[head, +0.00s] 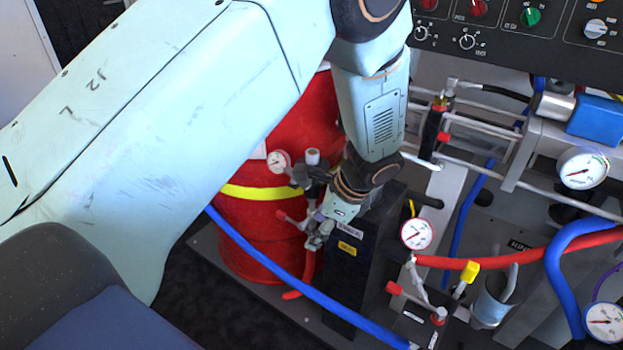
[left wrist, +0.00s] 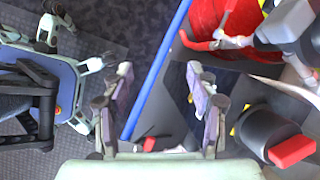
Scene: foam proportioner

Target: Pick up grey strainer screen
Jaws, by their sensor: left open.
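My left gripper (head: 320,230) hangs in front of the red drum, beside the dark box. In the left wrist view its two fingers (left wrist: 160,75) are spread apart, with nothing between them. Below them are a blue hose and dark floor or base plate. I cannot surely pick out the grey strainer screen in either view; it may be hidden by the arm or gripper. My right gripper is not in view.
A red drum (head: 265,240) with a yellow band stands behind my left arm. A dark box (head: 345,275) stands close beside the gripper. A blue hose (head: 300,280) crosses in front. Gauges, pipes and a red hose (head: 520,252) crowd the right side.

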